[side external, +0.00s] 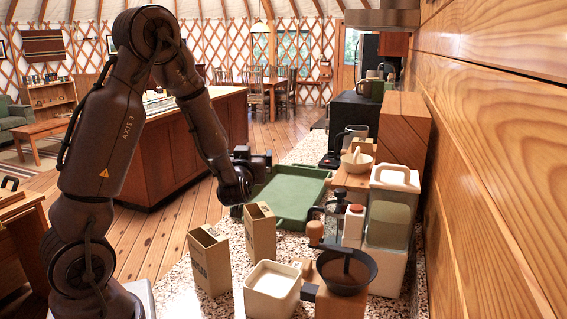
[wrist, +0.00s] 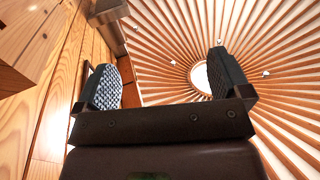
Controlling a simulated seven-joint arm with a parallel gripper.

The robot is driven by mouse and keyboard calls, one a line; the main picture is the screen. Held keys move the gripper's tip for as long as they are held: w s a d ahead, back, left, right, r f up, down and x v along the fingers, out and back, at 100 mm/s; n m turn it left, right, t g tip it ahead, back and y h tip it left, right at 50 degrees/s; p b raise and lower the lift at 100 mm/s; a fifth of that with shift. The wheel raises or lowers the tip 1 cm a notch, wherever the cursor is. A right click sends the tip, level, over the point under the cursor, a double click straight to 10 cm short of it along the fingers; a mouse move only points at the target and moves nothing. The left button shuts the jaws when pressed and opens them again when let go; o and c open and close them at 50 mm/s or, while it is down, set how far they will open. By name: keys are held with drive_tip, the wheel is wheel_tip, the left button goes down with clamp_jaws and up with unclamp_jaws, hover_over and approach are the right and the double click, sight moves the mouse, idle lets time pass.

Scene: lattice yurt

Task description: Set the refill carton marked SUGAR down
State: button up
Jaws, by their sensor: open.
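Two tan, open-topped cartons stand upright on the speckled counter in the side view, a left carton (side external: 210,262) and a right carton (side external: 260,233). The left one has dark upright lettering on its side, too small to read surely; I see no readable lettering on the right one. I cannot tell which is marked SUGAR. My gripper (side external: 254,155) is up behind the cartons, near the left end of the green tray, apart from both cartons. In the wrist view my gripper (wrist: 160,82) has its fingers wide apart with nothing between them, facing the roof.
A green tray (side external: 285,222) lies behind the cartons. A wooden wall (side external: 495,160) bounds the right side.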

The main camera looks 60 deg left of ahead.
drive_tip(key=w+d+m+t+h, duration=0.6)
drive_tip(key=m+t+h, duration=0.3)
drive_tip(key=h, duration=0.4)
drive_tip(key=shift+d+r+m, duration=0.25)
drive_tip(key=shift+d+m, duration=0.2)
drive_tip(key=shift+m, duration=0.35)
drive_tip(key=s+f+n+g+y, duration=0.1)
drive_tip(key=s+f+n+g, duration=0.1)
drive_tip(key=s+f+g, duration=0.55)
drive_tip(key=s+d+r+m+g+h, duration=0.2)
drive_tip(key=s+d+r, duration=0.4)
drive_tip(key=d, duration=0.3)
drive_tip(key=s+d+r+m+g+h, duration=0.1)
drive_tip(key=s+d+r+g, duration=0.1)
drive_tip(key=s+d+r, duration=0.4)
drive_tip(key=d+r, duration=0.1)
drive_tip(key=d, duration=0.3)
drive_tip(key=shift+r+m+h, duration=0.2)
drive_tip(key=shift+m+h, duration=0.2)
